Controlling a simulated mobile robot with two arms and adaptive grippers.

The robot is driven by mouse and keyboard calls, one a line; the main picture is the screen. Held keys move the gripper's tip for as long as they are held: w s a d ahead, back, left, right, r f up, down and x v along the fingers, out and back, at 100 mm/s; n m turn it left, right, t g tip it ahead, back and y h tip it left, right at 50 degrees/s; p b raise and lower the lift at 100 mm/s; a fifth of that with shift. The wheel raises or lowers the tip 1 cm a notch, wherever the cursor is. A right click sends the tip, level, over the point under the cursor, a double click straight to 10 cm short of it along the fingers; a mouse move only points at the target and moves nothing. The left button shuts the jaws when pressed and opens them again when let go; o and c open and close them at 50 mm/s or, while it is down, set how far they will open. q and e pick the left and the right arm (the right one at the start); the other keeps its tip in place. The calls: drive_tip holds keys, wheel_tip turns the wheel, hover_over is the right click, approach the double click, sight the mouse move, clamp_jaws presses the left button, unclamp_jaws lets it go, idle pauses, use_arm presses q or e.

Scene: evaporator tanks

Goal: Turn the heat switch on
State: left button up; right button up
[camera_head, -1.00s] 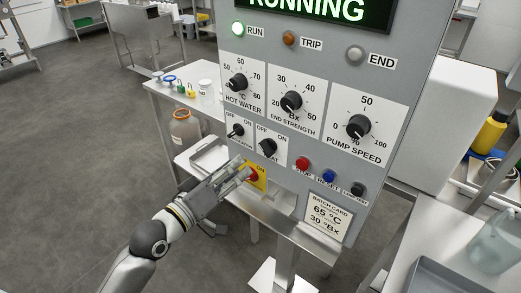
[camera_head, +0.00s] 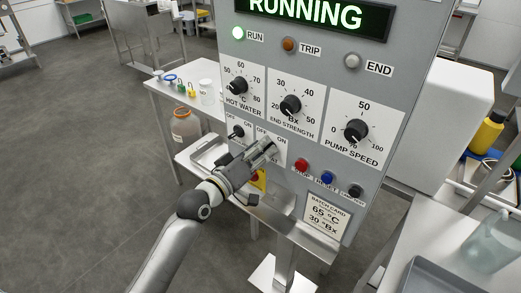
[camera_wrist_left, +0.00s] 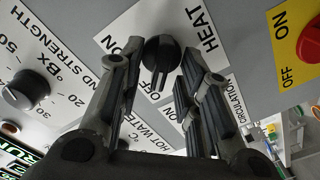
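The heat switch (camera_wrist_left: 160,55) is a black rotary knob on a white plate marked OFF, ON and HEAT. In the left wrist view its pointer faces the OFF mark. My left gripper (camera_wrist_left: 154,68) is open, with a finger to each side of the knob and a visible gap at each side; I cannot tell whether the fingertips reach around it. In the head view my left gripper (camera_head: 268,147) is in front of the heat plate (camera_head: 274,135) and hides the knob. My right gripper is not in view.
The circulation switch (camera_head: 237,132) is just left of the gripper. A red knob on a yellow plate (camera_wrist_left: 314,42) is close by. Stop (camera_head: 302,164) and reset (camera_head: 327,177) buttons sit to the right. A steel ledge (camera_head: 290,232) runs below.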

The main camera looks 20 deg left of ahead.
use_arm(q)
clamp_jaws()
drive_tip(key=shift+m, duration=0.4)
drive_tip(key=m+p, duration=0.1)
drive_tip(key=m, duration=0.3)
drive_tip(key=m+p, duration=0.2)
drive_tip(key=m, duration=0.2)
drive_tip(key=m+p, duration=0.1)
drive_tip(key=m, duration=0.3)
drive_tip(key=shift+s+d+r+m, duration=0.15)
drive_tip(key=shift+d+m, duration=0.25)
drive_tip(key=m+p, duration=0.1)
drive_tip(key=m, duration=0.3)
drive_tip(key=shift+d, duration=0.1)
drive_tip(key=shift+f+m, duration=0.2)
drive_tip(key=shift+m, duration=0.1)
